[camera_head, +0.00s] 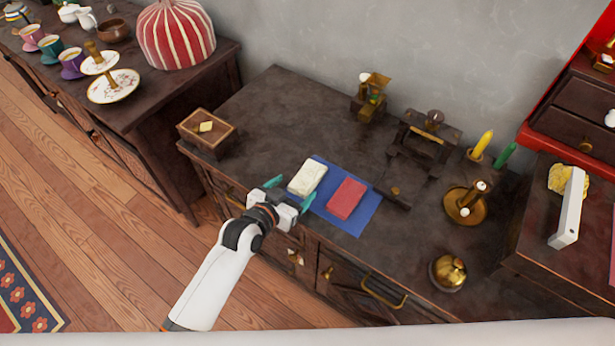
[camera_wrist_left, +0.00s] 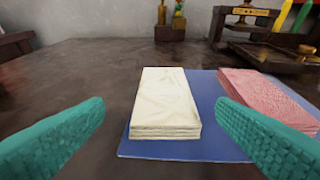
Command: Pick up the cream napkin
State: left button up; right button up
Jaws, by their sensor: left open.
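The cream napkin (camera_head: 307,178) is a folded stack lying on the left part of a blue mat (camera_head: 358,222) on the dark cabinet top. In the left wrist view the cream napkin (camera_wrist_left: 165,103) lies ahead, between the lines of my two teal fingers and apart from them. My left gripper (camera_head: 290,190) is open and empty at the front edge of the mat, close to the napkin's near end. A red folded napkin (camera_head: 347,198) lies beside the cream one on the right; it also shows in the left wrist view (camera_wrist_left: 268,95). My right gripper does not show.
A small wooden box (camera_head: 207,130) stands on the left. A dark press-like device (camera_head: 420,150), a brass candle holder (camera_head: 465,204) and a brass bell-shaped object (camera_head: 447,272) stand to the right. A brass grinder-like object (camera_head: 371,97) is behind. The top left of the napkin is clear.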

aim_at(305, 179)
pick_arm(q)
jog(key=x, duration=0.4)
jog(key=shift+s+d, duration=0.1)
jog(key=shift+d, duration=0.05)
jog(key=shift+r, duration=0.1)
jog(key=c, duration=1.1)
jog(key=shift+o, duration=0.2)
